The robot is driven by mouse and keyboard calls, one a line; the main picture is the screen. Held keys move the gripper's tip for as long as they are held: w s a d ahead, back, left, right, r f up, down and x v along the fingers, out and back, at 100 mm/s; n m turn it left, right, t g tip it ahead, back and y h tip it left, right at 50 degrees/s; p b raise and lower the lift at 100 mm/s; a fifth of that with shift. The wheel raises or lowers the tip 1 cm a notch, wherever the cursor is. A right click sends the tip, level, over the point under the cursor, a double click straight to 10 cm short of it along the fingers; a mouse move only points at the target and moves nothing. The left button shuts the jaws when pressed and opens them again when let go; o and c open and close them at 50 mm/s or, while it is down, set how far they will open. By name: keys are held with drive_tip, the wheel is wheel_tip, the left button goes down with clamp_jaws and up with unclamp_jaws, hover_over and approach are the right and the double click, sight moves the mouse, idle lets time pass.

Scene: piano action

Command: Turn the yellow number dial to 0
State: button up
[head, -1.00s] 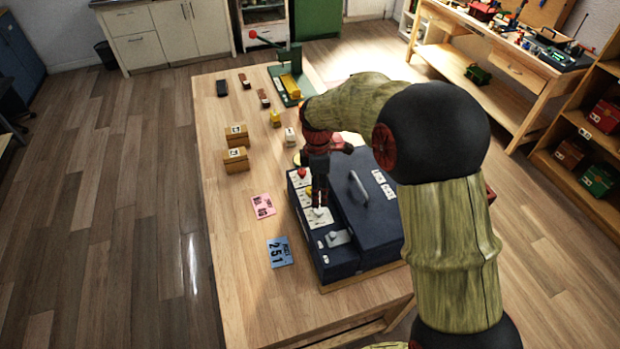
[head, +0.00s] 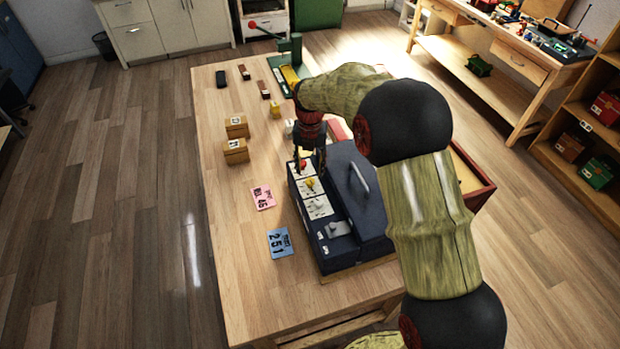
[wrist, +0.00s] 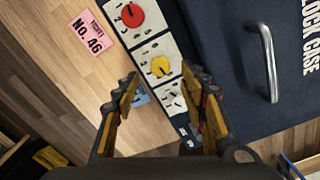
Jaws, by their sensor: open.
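The yellow number dial (head: 311,184) sits on a white plate on the dark blue lock case (head: 362,215), between a red dial (head: 302,165) and a white dial (head: 318,204). In the wrist view the yellow dial (wrist: 160,66) is a round knob with a pointer; the number it points to is too small to read. My gripper (wrist: 162,80) is open and empty, pointing down. Its fingertips appear on either side of the yellow dial in the wrist view; contact cannot be told. In the head view my gripper (head: 309,165) partly covers the red dial's surroundings.
The case has a grey handle (wrist: 267,62) to the right of the dials. A pink card (head: 262,197) and a blue card (head: 279,242) marked 251 lie on the wooden table (head: 235,290). Two tan boxes (head: 235,151) stand at the left.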

sight(310, 180)
drive_tip(key=shift+f, duration=2.6)
drive_tip(key=c, duration=0.3)
drive_tip(key=c, duration=0.8)
clamp_jaws()
